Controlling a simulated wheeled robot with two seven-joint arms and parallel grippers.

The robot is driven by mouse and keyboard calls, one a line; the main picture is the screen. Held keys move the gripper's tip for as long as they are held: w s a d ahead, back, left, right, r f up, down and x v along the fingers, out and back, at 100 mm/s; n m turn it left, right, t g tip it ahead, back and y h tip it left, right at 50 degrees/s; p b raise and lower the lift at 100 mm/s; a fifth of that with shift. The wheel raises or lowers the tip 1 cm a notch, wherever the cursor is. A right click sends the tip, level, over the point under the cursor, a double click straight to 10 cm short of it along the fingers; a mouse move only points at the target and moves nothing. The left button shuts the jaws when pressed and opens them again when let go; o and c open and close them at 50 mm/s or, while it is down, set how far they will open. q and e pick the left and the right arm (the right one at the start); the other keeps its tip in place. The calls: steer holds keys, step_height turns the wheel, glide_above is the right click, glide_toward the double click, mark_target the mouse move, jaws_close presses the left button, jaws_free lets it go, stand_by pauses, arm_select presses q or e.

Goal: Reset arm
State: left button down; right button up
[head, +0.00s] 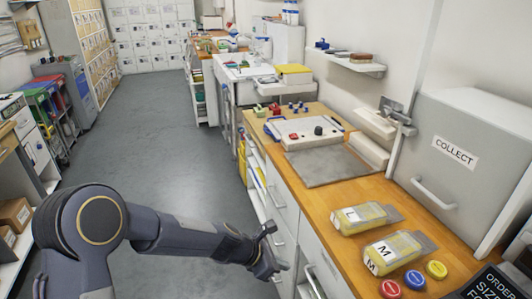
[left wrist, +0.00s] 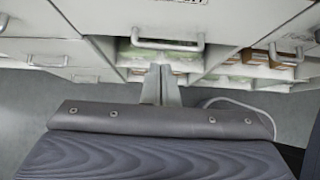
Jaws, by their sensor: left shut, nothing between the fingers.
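My left arm reaches in from the lower left in the head view. My left gripper (head: 277,268) is in front of the white drawers under the wooden counter, below the counter top. In the left wrist view the two fingers of the left gripper (left wrist: 160,84) are together with nothing between them. They point toward a drawer handle (left wrist: 167,42); I cannot tell how close they are. My right gripper is not in view.
The wooden counter (head: 307,204) holds two packed bags, L (head: 366,217) and M (head: 394,252), several coloured discs, a grey mat (head: 329,167) and a grey COLLECT box (head: 460,160). The grey floor (head: 150,120) left of the counter is clear.

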arm_select(q)
steer(key=s+a+r+m+t+y, duration=0.1)
steer(key=s+a+r+m, duration=0.4)
steer(key=a+r, duration=0.25)
steer(key=s+a+r+m+t, duration=0.1)
steer(key=s+a+r+m, duration=0.5)
steer(key=a, duration=0.3)
steer(key=s+a+m+y, duration=0.2)
steer(key=s+a+m, duration=0.2)
steer(key=s, duration=0.3)
steer(key=s+a+m+t+y, duration=0.1)
steer(key=s+a+m, duration=0.3)
steer(key=s+a, duration=0.2)
steer(key=shift+s+r+y, duration=0.2)
steer(key=shift+s+y, duration=0.2)
steer(key=shift+s, duration=0.4)
